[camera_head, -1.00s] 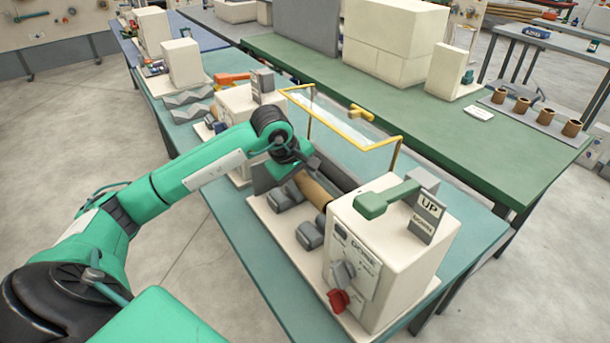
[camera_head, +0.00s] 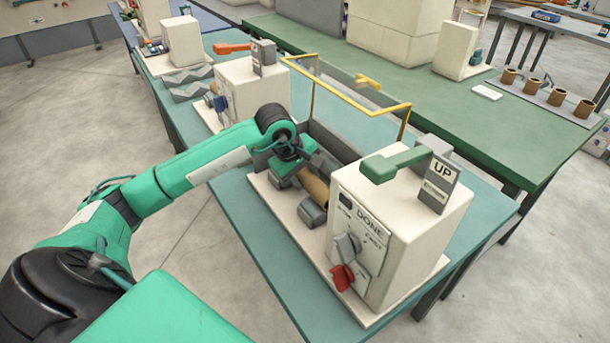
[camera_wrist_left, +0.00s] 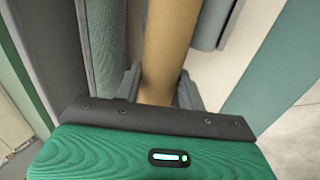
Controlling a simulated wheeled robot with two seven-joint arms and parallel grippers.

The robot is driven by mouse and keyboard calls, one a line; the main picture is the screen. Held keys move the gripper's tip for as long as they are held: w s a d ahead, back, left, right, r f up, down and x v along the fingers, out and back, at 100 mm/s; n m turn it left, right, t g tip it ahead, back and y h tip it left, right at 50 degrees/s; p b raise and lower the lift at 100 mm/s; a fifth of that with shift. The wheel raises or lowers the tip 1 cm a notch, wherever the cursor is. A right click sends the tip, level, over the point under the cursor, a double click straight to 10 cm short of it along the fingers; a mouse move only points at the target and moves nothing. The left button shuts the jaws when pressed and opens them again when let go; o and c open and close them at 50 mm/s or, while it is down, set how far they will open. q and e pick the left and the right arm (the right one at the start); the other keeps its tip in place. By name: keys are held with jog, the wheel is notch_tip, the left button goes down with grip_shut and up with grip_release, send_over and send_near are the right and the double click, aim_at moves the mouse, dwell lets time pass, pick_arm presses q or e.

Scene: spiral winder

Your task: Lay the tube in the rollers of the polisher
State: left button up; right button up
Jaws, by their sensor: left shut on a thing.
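The brown tube (camera_head: 314,187) lies lengthwise over the bed of the polisher (camera_head: 395,235), between the front rollers and the dark back wall. My left gripper (camera_head: 292,168) is shut on the tube from above, near the bed. In the left wrist view, the fingers (camera_wrist_left: 160,88) stand on either side of the tube (camera_wrist_left: 168,45). A grey front roller (camera_head: 312,213) shows beside the tube, and the wrist view shows a grey roller (camera_wrist_left: 213,22) to its right. My gripper hides the far end. I cannot tell whether the tube rests on the rollers. My right gripper is not in view.
The polisher's yellow-framed clear guard (camera_head: 385,108) stands raised behind the bed. Another white machine (camera_head: 250,90) stands farther left on the teal bench.

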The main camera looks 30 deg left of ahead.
pick_arm(q)
jog(key=shift+f, duration=0.15)
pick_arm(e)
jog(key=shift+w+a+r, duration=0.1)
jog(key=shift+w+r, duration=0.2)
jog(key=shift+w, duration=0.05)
pick_arm(q)
jog(key=o, duration=1.1)
jog(key=shift+c, duration=0.2)
jog(key=shift+r, duration=0.35)
jog(key=w+p+v, duration=0.1)
jog(key=p+v, duration=0.2)
jog(key=v, duration=1.6)
jog(key=shift+w+d+r, duration=0.3)
jog(key=shift+r, duration=0.4)
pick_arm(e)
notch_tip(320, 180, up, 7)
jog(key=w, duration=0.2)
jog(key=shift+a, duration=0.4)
